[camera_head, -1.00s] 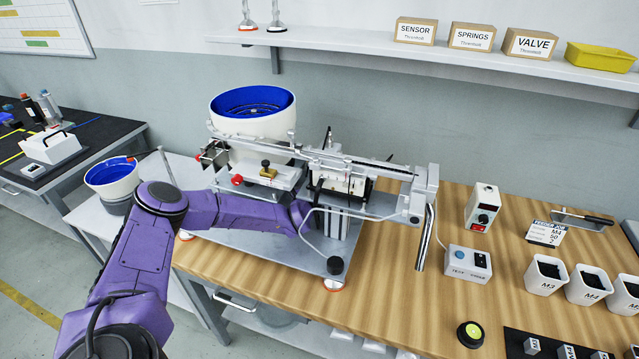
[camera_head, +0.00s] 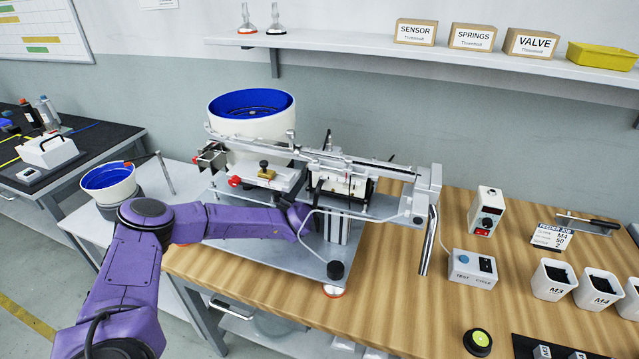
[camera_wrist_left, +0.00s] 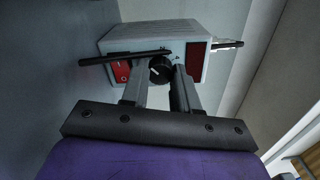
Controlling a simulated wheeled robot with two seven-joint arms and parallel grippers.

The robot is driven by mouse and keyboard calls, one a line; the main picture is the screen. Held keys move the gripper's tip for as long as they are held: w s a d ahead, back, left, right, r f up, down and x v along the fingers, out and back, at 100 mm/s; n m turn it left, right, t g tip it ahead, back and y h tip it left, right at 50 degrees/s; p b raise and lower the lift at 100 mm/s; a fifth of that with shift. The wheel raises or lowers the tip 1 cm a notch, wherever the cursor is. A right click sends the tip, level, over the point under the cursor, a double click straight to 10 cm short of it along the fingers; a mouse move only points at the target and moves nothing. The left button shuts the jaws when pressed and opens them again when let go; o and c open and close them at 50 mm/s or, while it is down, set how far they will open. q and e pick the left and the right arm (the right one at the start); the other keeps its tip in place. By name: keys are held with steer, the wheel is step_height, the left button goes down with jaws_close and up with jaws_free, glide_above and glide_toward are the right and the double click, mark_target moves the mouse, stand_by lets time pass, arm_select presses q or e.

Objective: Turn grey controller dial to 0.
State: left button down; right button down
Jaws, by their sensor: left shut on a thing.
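In the left wrist view a light grey controller box (camera_wrist_left: 150,38) has a red switch (camera_wrist_left: 121,71), a dark red display (camera_wrist_left: 196,55) and a black round dial (camera_wrist_left: 159,70) with a pale pointer mark. My left gripper (camera_wrist_left: 160,76) is shut on the dial, with one finger on each side of it. The number at the pointer is too small to read. In the head view my left arm reaches behind the feeder's front bracket, and its gripper is hidden there. My right gripper is not in view.
The feeder with its blue-lined bowl (camera_head: 252,104) and metal rail (camera_head: 350,165) stands around my left wrist. A white box with a black dial (camera_head: 486,211) and a test cycle box (camera_head: 472,268) stand to the right. Dark thin bars cross near the controller.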

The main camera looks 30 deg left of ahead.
arm_select(q)
steer(key=shift+f+n, duration=0.1)
steer(key=shift+n, duration=0.2)
stand_by(0.4)
